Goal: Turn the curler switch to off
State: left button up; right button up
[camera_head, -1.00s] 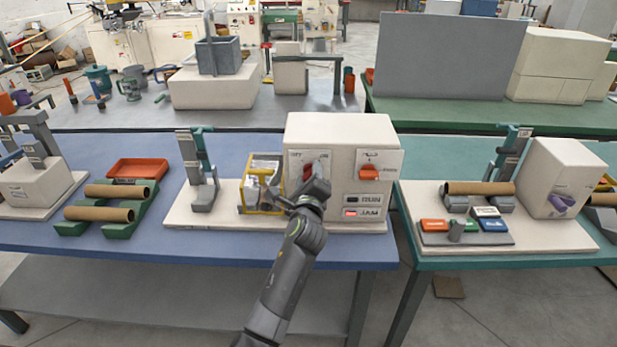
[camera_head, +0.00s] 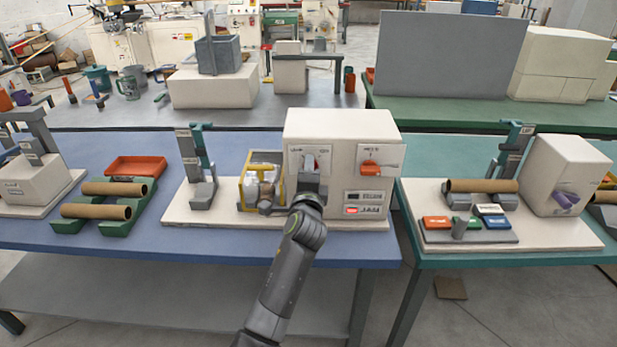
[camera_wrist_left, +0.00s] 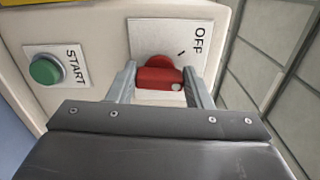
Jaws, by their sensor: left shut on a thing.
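The curler switch is a red knob (camera_wrist_left: 158,74) on a white plate marked OFF (camera_wrist_left: 198,40) in the left wrist view. My left gripper (camera_wrist_left: 160,82) has one finger on each side of the knob's red grip and is shut on it. A pale dot shows at the right end of the grip, apart from the tick mark beside OFF. In the head view my left gripper (camera_head: 309,188) is at the front of the cream machine box (camera_head: 340,124), below its left switch plate (camera_head: 309,152). The gripper hides most of the knob there. My right gripper is not in view.
A green START button (camera_wrist_left: 45,70) is left of the knob in the wrist view. An orange knob (camera_head: 372,167) and a lit red indicator (camera_head: 352,210) are on the box front. A yellow-framed unit (camera_head: 246,190) stands close left of my gripper.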

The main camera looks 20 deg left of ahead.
pick_arm(q)
jog(key=shift+f+n+b, duration=0.2)
jog(key=shift+n+b, duration=1.75)
jog(key=shift+n, duration=2.35)
jog(key=o, duration=1)
